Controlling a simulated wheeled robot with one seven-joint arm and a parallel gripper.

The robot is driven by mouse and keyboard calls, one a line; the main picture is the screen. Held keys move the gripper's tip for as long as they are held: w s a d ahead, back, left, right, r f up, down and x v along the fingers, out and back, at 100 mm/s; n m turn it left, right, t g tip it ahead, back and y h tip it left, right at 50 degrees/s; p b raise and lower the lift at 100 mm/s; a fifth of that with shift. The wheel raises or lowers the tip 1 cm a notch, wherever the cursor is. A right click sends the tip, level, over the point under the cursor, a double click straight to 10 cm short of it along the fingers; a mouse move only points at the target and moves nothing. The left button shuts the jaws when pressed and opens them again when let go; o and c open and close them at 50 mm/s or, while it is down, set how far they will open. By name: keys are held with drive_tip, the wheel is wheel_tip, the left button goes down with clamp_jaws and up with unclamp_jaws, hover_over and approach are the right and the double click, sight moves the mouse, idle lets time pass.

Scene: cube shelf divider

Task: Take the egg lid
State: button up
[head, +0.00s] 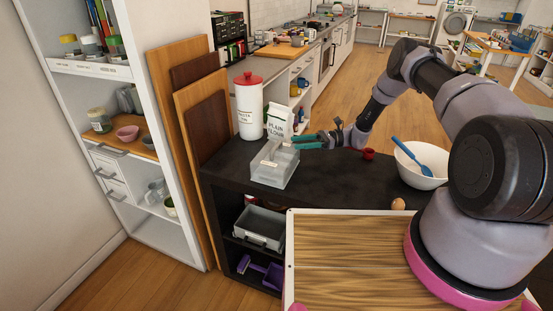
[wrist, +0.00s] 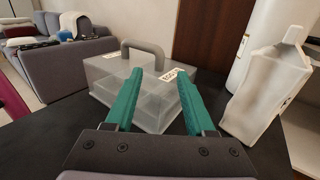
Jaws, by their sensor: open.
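The egg lid is a clear cover with a grey arched handle and a small white label; it shows in the wrist view (wrist: 112,68) and the head view (head: 272,152). It sits on a clear box (head: 274,172) on the dark counter; I cannot tell exactly where lid and box meet. My gripper (head: 298,142) has teal fingers and is open and empty. In the head view it reaches in from the right, near the lid. In the wrist view the fingers (wrist: 161,77) point toward the lid, with the handle ahead and slightly left, not between them.
A white flour carton (head: 280,122) stands close behind the box, at the right in the wrist view (wrist: 268,92). A red-topped canister (head: 249,108) is beside it. A white bowl (head: 421,165), a red cup (head: 368,154) and an egg (head: 398,204) lie right. The middle counter is clear.

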sight(287, 147)
drive_tip(key=x, duration=0.5)
drive_tip(key=shift+a, duration=0.1)
clamp_jaws()
